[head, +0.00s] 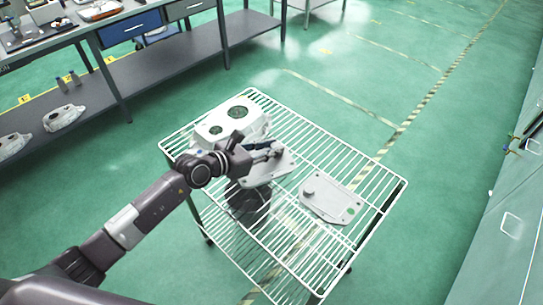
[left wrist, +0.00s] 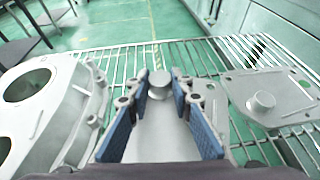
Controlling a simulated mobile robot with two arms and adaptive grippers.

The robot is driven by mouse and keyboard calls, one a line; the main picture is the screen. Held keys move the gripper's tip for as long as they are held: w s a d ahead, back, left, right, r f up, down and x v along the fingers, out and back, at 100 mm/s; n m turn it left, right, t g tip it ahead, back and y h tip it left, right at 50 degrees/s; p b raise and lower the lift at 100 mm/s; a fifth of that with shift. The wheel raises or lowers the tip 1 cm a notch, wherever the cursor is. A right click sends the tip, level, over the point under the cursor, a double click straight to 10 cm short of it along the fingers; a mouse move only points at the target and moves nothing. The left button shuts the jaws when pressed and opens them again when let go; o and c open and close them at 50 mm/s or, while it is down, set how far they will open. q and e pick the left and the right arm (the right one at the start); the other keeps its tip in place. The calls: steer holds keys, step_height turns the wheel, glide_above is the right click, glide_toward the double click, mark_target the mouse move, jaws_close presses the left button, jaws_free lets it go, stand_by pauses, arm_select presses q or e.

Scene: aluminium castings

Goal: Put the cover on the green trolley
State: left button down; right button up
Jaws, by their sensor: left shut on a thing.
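A flat grey cover plate (head: 278,168) with a raised knob (left wrist: 159,84) is in my left gripper (head: 272,152). In the left wrist view the two blue-padded fingers of the left gripper (left wrist: 160,98) close on either side of that knob. The plate is over the white wire top of a trolley (head: 330,240); I cannot tell whether it touches the wires. A second, similar cover (head: 331,198) lies flat on the wire top to the right; it also shows in the left wrist view (left wrist: 275,95). No trolley looks clearly green here. My right gripper is out of view.
A pale housing casting (head: 232,121) with two round holes stands on the wire top just behind the gripper, and at left in the left wrist view (left wrist: 50,105). A grey workbench (head: 180,62) stands back left. Teal cabinets (head: 500,230) line the right. The front wires are clear.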

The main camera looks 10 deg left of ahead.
arm_select(q)
steer(key=shift+f+b, duration=0.35)
steer(key=shift+f, duration=1.55)
steer(key=c, duration=1.7)
jaws_free()
steer(key=shift+f, duration=0.15)
steer(key=v, duration=1)
steer(key=shift+s+a, duration=0.2)
steer(key=shift+s, duration=0.1)
steer(key=shift+s+a+r+b, duration=0.3)
steer(key=shift+s+a+r, duration=0.05)
steer(key=shift+s+r, duration=0.2)
